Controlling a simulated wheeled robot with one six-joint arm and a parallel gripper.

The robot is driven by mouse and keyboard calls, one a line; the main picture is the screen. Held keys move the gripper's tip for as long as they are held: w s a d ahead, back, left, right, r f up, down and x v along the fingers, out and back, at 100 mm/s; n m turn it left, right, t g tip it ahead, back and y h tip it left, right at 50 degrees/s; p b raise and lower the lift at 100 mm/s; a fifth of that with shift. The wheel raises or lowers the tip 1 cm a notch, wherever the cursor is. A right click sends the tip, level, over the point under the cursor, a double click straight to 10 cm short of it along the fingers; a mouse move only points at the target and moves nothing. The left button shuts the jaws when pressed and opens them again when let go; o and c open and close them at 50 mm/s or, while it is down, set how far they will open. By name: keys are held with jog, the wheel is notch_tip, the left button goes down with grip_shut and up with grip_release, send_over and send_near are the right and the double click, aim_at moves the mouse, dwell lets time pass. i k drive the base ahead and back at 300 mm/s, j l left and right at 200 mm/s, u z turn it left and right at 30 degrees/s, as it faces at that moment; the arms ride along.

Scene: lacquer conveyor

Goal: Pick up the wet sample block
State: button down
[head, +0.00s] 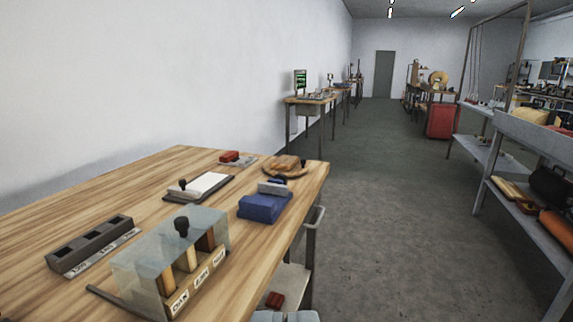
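A clear box-like cover (150,252) with a black knob (181,227) stands at the near edge of the wooden bench. Upright sample blocks show through it: a pale one (167,280), a tan one (188,258) and a reddish-brown one (206,241). A label strip (196,284) in front of them carries words too small to read surely, so I cannot tell which block is the wet one. A pale grey part at the bottom middle edge appears to be my gripper (286,316); its fingers are out of sight. It is apart from the blocks.
A grey rack with dark slots (93,245) lies left of the cover. Behind are a white pad on a dark board (199,186), a blue block (264,207) and a round wooden board (285,171). The bench edge borders an open grey floor; shelves (530,215) stand right.

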aim_at(285, 162)
jog(key=i+l+u, duration=0.1)
jog(key=i+l, duration=0.3)
jog(key=i+l+u, duration=0.15)
jog(key=i+l, duration=0.3)
jog(key=i+l+u, duration=0.1)
jog(key=i+l, duration=0.3)
jog(key=i+l+u, duration=0.15)
jog(key=i+l, duration=0.25)
jog(key=l, duration=0.15)
jog(key=i+l+u, duration=0.1)
jog(key=i+l, duration=0.25)
jog(key=l, duration=0.2)
